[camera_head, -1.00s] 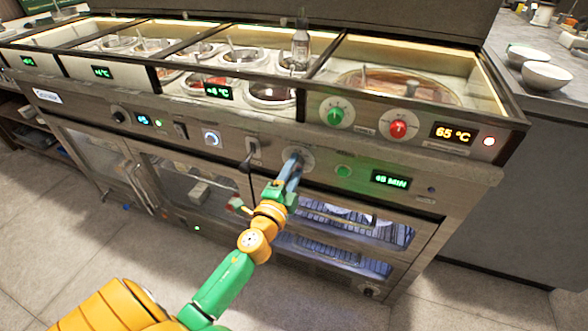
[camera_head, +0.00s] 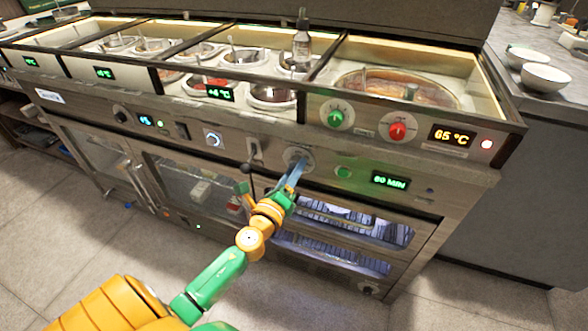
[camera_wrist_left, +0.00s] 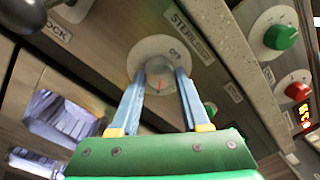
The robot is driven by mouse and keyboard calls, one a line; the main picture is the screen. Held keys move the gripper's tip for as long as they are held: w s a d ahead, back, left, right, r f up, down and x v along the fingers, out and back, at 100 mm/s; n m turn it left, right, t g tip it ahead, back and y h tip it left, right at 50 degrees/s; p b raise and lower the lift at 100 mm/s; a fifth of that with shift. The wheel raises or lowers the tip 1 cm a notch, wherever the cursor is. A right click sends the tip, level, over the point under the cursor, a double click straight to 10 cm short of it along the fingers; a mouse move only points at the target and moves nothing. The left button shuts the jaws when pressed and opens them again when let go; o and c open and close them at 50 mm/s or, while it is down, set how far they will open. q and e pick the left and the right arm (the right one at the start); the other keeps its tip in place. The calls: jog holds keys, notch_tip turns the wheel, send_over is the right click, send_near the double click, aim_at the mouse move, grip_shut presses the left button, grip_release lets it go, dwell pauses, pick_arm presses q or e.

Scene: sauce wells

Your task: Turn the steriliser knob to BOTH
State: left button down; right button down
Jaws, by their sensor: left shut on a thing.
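The steriliser knob (camera_wrist_left: 160,77) is a grey knob on a round pale dial plate in the left wrist view, beside a STERILISER label (camera_wrist_left: 193,36). In the head view its dial plate (camera_head: 299,157) sits on the front panel, left of a green button. My left gripper (camera_head: 300,167) reaches up to it from below. In the left wrist view its two blue fingers (camera_wrist_left: 161,80) are shut on the knob, one on each side. The fingers cover part of the dial, and I cannot read which marking the knob points at. My right gripper is not in view.
A LOCK lever with a dark ball end (camera_head: 246,169) is just left of the knob. A green button (camera_head: 343,171) and a display reading 80 MIN (camera_head: 390,181) are to its right. Green (camera_head: 335,118) and red (camera_head: 397,131) knobs are above. Open floor lies in front.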

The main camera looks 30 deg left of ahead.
pick_arm(q)
jog(key=shift+m, duration=0.9)
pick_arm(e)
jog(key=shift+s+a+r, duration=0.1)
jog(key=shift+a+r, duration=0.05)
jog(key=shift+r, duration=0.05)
pick_arm(q)
jog(key=shift+f, duration=0.1)
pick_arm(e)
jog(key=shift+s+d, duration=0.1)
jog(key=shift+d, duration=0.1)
pick_arm(q)
jog(key=shift+c, duration=1.9)
grip_release()
jog(key=s+d, duration=0.1)
jog(key=s, duration=0.6)
jog(key=shift+d+b, duration=0.15)
jog(key=shift+b, duration=0.2)
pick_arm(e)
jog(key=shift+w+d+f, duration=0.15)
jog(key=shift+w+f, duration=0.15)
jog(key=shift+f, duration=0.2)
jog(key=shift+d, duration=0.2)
